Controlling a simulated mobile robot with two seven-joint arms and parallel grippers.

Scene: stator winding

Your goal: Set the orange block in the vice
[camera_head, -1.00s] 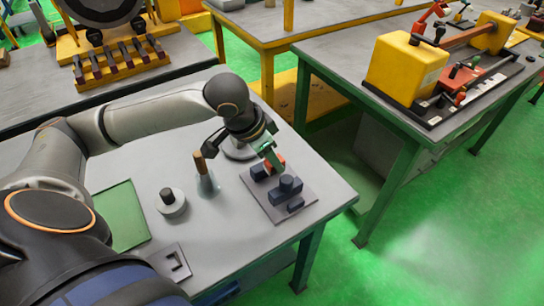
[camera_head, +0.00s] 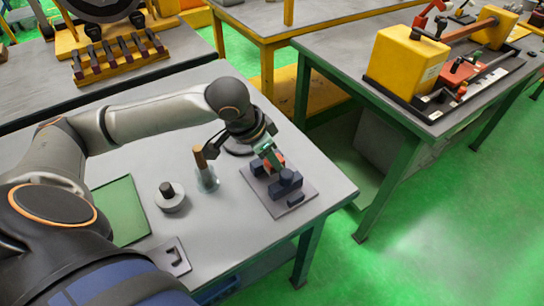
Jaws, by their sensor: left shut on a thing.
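The orange block (camera_head: 275,160) sits at the vice, between its dark blue jaws as far as I can see. The vice (camera_head: 298,199) is a grey plate with dark blue blocks, near the right corner of the grey table. My left gripper (camera_head: 270,158) comes down from above and is shut on the orange block, its green-tinted fingers hiding part of it. Whether the block touches the vice floor cannot be told. My right gripper is not in view.
Another table with a yellow machine (camera_head: 405,65) stands at the right.

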